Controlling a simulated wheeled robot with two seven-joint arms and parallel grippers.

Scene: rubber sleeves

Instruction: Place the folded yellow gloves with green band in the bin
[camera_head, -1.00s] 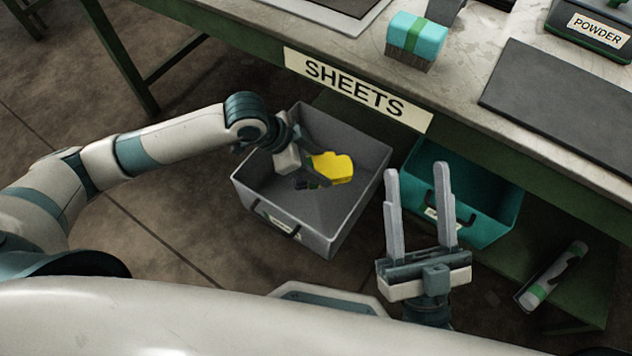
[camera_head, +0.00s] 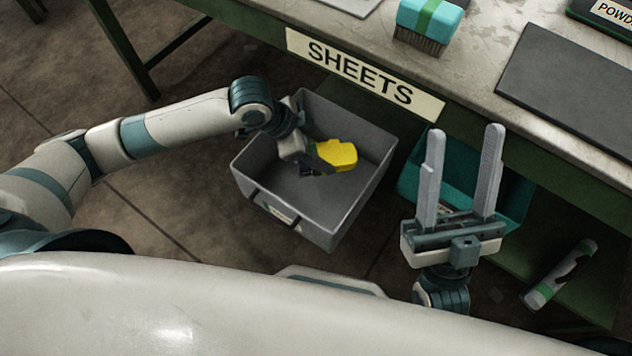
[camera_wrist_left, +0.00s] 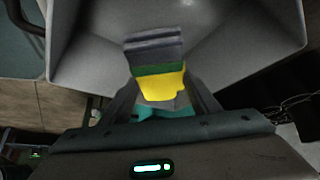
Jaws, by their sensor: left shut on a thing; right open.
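The folded yellow gloves (camera_head: 338,154) are held by my left gripper (camera_head: 322,158), over the inside of the grey bin (camera_head: 345,222). In the left wrist view the gloves (camera_wrist_left: 160,80) show a yellow part, a green band and a dark grey end, between the two fingers. The bin's inner walls (camera_wrist_left: 235,50) surround them in that view. I cannot tell whether the gloves touch the bin floor. My right gripper (camera_head: 458,180) is open and empty, fingers pointing up, in front of the teal bin.
A teal bin (camera_head: 510,192) stands right of the grey bin, under the table edge with the SHEETS label (camera_head: 362,73). A brush with a teal top (camera_head: 430,20) and a dark mat (camera_head: 570,85) lie on the table. A canister (camera_head: 560,273) lies at the lower right.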

